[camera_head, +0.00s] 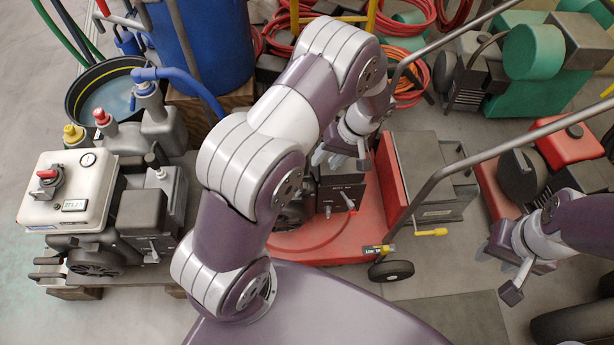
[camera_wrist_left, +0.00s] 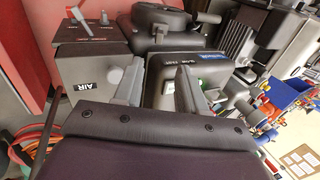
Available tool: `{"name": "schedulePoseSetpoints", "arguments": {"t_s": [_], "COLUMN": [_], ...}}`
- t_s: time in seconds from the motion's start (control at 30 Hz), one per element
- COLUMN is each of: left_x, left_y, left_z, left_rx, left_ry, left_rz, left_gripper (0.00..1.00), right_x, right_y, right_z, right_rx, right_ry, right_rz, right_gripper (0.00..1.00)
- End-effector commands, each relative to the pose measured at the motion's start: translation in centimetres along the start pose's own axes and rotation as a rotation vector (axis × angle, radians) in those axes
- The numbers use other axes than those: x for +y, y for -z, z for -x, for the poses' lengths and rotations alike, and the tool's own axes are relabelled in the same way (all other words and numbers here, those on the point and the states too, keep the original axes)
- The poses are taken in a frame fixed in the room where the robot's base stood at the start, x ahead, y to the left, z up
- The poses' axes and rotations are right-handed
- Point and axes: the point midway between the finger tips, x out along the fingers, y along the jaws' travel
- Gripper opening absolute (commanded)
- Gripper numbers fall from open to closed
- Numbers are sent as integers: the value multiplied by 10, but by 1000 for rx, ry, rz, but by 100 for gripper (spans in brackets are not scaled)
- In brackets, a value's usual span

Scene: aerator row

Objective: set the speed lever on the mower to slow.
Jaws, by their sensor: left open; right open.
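The red mower (camera_head: 325,235) stands in the middle of the head view. A dark control box (camera_head: 342,192) on it carries small levers (camera_head: 350,202) on its face; I cannot read which is the speed lever or its setting. In the left wrist view, what looks like this box (camera_wrist_left: 95,60) is at upper left, with a grey lever (camera_wrist_left: 76,14) on top. My left gripper (camera_head: 340,160) is open above the mower's engine; its fingers (camera_wrist_left: 160,90) hold nothing and are apart from the lever. My right gripper (camera_head: 497,274) is open and empty, right of the mower.
A white-topped engine (camera_head: 70,190) stands on a stand at left. A blue barrel (camera_head: 205,45) and red hoses (camera_head: 405,80) are behind. Floor between mower and right gripper is clear.

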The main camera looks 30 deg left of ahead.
Motion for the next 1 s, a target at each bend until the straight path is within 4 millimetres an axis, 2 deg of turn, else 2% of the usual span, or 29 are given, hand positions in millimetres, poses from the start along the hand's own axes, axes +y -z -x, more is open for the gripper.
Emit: {"name": "schedulePoseSetpoints", "arguments": {"t_s": [0.17, 0.4, 0.5, 0.67, 0.9, 0.93, 1.0], "left_x": [1, 2, 2, 2, 1, 1, 1], "left_y": [-1, 0, 0, 1, 0, 0, 1], "left_z": [-33, -94, -111, -123, -124, -124, -124], "left_rx": [-3, -2, -1, 1, 1, 1, 1], "left_ry": [-1, -3, -4, -6, -7, -7, -7], "left_rz": [17, 17, 15, 16, 15, 15, 15], "left_gripper": [40, 40, 40, 40, 40, 37, 14], "right_x": [0, 0, 0, 0, 0, 0, 0], "right_y": [-1, -2, -2, -3, -3, -3, -3], "right_z": [-9, -20, -23, -25, -24, -24, -24], "right_rx": [1, 1, 1, 1, 1, 1, 1], "right_ry": [0, 0, 0, 0, 0, 0, 0], "right_rz": [0, 0, 0, 0, 0, 0, 0], "right_gripper": [40, 40, 40, 40, 40, 40, 40]}}
